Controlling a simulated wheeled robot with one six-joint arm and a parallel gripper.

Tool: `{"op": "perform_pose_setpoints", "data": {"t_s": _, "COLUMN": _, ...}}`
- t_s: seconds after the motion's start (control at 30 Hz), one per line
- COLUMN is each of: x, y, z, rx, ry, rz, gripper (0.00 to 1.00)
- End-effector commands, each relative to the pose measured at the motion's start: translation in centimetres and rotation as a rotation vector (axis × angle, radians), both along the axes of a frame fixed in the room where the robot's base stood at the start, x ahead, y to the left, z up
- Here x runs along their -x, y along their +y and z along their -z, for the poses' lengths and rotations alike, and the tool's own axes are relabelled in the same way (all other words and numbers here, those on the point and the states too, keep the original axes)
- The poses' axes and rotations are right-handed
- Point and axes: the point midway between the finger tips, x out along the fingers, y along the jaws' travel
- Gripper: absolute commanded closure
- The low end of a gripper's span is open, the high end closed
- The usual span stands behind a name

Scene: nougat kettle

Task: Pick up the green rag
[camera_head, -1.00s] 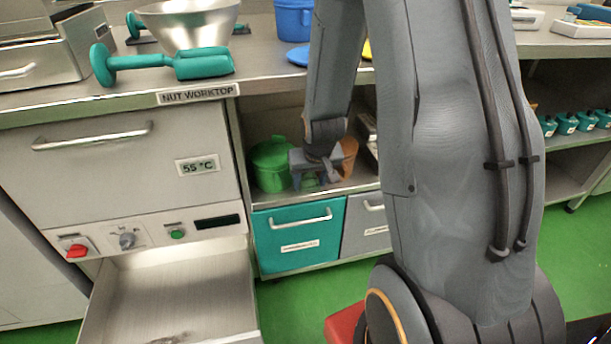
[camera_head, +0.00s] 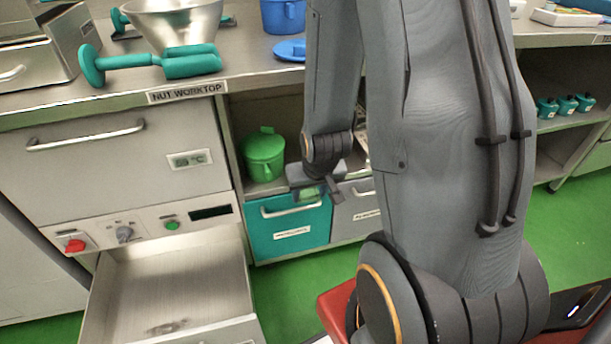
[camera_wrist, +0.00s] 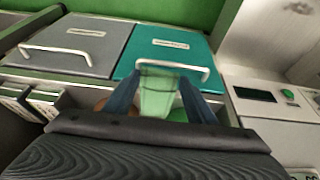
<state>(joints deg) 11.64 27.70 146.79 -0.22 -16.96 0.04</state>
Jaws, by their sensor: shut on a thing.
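The green rag (camera_wrist: 158,96) hangs between the two blue fingers of my gripper (camera_wrist: 160,100) in the wrist view. The fingers press on it from both sides. In the head view a bit of the rag (camera_head: 309,194) shows below my gripper (camera_head: 318,192), which is in front of the shelf's open edge, just over the teal drawer. The dark gripper body hides part of the rag.
A green lidded pot (camera_head: 264,154) stands on the shelf left of my gripper. Below are a teal drawer (camera_head: 290,228) and a grey drawer (camera_head: 355,212). The worktop (camera_head: 130,85) lies above the shelf. An open drawer (camera_head: 185,290) juts out at lower left.

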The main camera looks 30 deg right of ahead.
Motion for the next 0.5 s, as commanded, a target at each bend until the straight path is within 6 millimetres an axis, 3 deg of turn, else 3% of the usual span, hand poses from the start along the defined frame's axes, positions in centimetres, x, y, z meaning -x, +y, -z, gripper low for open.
{"op": "perform_pose_setpoints", "data": {"t_s": 0.5, "x": 3.6, "y": 0.7, "z": -0.3, "rx": -0.001, "ry": 0.005, "rz": 0.0, "gripper": 0.74}}
